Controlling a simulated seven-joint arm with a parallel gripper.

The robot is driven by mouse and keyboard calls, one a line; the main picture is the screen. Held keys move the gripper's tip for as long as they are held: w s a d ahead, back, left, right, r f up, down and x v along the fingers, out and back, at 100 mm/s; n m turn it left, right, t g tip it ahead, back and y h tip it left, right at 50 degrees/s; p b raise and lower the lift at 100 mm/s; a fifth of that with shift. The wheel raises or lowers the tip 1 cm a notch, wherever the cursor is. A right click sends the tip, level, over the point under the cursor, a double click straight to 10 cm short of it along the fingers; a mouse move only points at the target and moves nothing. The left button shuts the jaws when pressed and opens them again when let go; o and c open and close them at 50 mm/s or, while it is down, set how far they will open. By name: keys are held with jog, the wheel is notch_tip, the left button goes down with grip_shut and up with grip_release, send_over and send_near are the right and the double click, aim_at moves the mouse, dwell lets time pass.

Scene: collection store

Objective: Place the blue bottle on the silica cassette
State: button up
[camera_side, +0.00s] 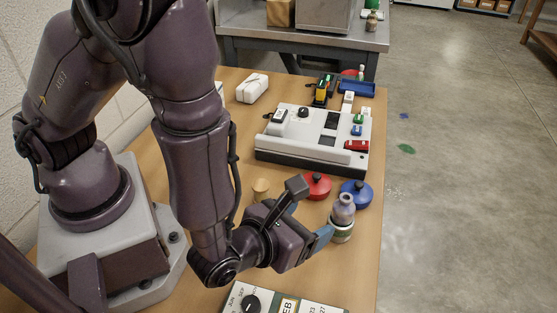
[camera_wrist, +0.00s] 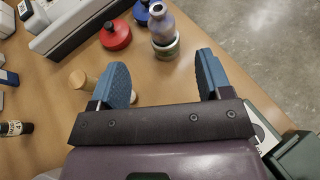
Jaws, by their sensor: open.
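My gripper (camera_side: 308,223) is open, with blue finger pads either side of empty space. In the wrist view the bottle and holder lie just beyond my fingertips (camera_wrist: 162,62), apart from them.
A red lidded pot (camera_side: 316,186) and a blue one (camera_side: 356,193) stand close behind the bottle. A wooden knob-like piece (camera_side: 261,187) is left of them. A pale instrument box (camera_side: 305,148) stands further back. A panel with a dial (camera_side: 275,303) lies at the front.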

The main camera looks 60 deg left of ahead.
jog(key=a+r+n+g+y, duration=0.6)
jog(key=a+r+n+g, duration=0.2)
jog(key=a+r+n, duration=0.65)
jog(key=s+a+r+n+h, duration=0.2)
jog(key=s+r+n+h, duration=0.7)
jog(key=n, duration=0.9)
jog(key=shift+a+n, duration=0.15)
jog(key=shift+n, duration=0.2)
